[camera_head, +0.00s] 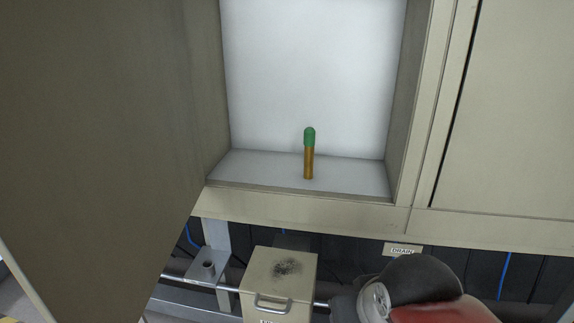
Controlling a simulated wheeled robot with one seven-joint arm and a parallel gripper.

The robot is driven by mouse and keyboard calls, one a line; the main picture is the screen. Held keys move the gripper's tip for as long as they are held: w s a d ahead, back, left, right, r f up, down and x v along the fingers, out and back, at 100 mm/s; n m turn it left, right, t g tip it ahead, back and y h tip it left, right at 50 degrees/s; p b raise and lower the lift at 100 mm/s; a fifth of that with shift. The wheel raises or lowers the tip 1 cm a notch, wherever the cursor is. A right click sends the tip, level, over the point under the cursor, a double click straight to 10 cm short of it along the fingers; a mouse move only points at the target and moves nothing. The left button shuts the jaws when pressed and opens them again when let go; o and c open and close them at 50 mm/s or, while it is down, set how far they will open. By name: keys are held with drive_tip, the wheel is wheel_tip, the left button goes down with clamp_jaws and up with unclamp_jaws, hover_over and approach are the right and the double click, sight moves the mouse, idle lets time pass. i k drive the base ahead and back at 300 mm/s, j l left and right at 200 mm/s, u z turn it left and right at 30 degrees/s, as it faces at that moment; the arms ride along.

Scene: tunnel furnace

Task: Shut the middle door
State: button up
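The middle door (95,130) appears to be the large beige-grey panel filling the left of the view. It stands open, swung out toward me from the left side of an open compartment. The compartment (310,65) has a white back wall and a pale floor, and its front is uncovered. The door's handle and front face are not seen. A dark and red rounded part, likely of my own arm, shows at the lower right, below the compartment. My gripper's fingers are not visible.
A small green-topped, gold-brown cylinder (309,155) stands upright inside the compartment. A closed panel (520,110) lies to the right. Below are a beige box with a handle (279,281), a pipe (172,277) and a DRAIN label (402,250). The compartment's front opening looks clear.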

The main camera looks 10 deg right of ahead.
sight(102, 176)
drive_tip(key=k+j, duration=0.1)
drive_tip(key=j, duration=0.25)
drive_tip(key=k+j, duration=0.15)
drive_tip(key=j, duration=0.2)
drive_tip(key=k+j, duration=0.1)
drive_tip(key=j, duration=0.3)
drive_tip(key=k+j+z, duration=0.1)
drive_tip(key=j, duration=0.25)
drive_tip(key=k+j, duration=0.15)
drive_tip(key=j, duration=0.2)
drive_tip(key=k+j, duration=0.1)
drive_tip(key=j, duration=0.5)
drive_tip(key=k+j, duration=0.1)
drive_tip(key=j, duration=0.5)
drive_tip(key=k+j, duration=0.1)
drive_tip(key=j, duration=0.45)
